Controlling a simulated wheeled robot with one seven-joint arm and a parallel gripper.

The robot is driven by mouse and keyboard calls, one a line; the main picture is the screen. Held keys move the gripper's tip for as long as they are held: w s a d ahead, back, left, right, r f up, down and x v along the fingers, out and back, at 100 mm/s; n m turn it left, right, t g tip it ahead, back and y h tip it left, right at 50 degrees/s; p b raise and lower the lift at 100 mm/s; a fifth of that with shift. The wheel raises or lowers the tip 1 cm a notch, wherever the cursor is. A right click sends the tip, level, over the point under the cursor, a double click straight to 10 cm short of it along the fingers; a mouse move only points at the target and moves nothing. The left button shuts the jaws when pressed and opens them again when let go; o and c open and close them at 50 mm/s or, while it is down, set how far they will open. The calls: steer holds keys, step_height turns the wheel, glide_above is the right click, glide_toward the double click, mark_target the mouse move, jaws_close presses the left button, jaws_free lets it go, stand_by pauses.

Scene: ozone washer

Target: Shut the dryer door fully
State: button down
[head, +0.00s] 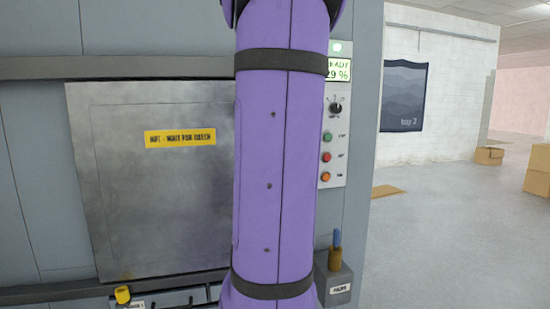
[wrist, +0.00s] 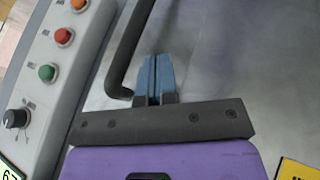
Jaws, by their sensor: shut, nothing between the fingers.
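The dryer door (head: 165,220) is a grey brushed-metal panel with a yellow label (head: 180,138) at left of the head view. My purple arm hides its right edge, so I cannot tell whether it sits fully flush. In the wrist view the door surface (wrist: 240,60) fills the right and middle. A dark curved door handle (wrist: 126,50) stands out from it. My gripper (wrist: 155,58) has its blue fingers shut together and empty, just right of the handle and in front of the door. I cannot tell whether they touch it. The gripper is hidden in the head view.
A control panel (head: 333,115) with a display, knob and coloured buttons is right of my arm; it also shows in the wrist view (wrist: 70,70). A small grey holder (head: 338,285) juts out below it. Open floor (head: 430,240) and cardboard boxes (head: 538,172) lie right.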

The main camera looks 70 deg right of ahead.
steer(key=v, duration=1)
steer(key=shift+w+a, duration=0.35)
steer(key=w+a+f+n+t+y, duration=0.2)
steer(key=a, duration=0.8)
steer(key=w+a+f+n+t+y, duration=0.1)
steer(key=w+a+f+n+t, duration=0.15)
steer(key=a, duration=0.75)
steer(key=w+a+f+n+t+y, duration=0.1)
steer(key=w+a+f+n+y, duration=0.15)
steer(key=a, duration=0.75)
steer(key=s+a+f+n+y, duration=0.1)
steer(key=s+a+f, duration=0.1)
steer(key=a, duration=0.3)
steer(key=s+a+f+n+y, duration=0.1)
steer(key=s+a+f, duration=0.1)
steer(key=a, duration=0.3)
steer(key=shift+s+n, duration=0.4)
steer(key=shift+s, duration=0.1)
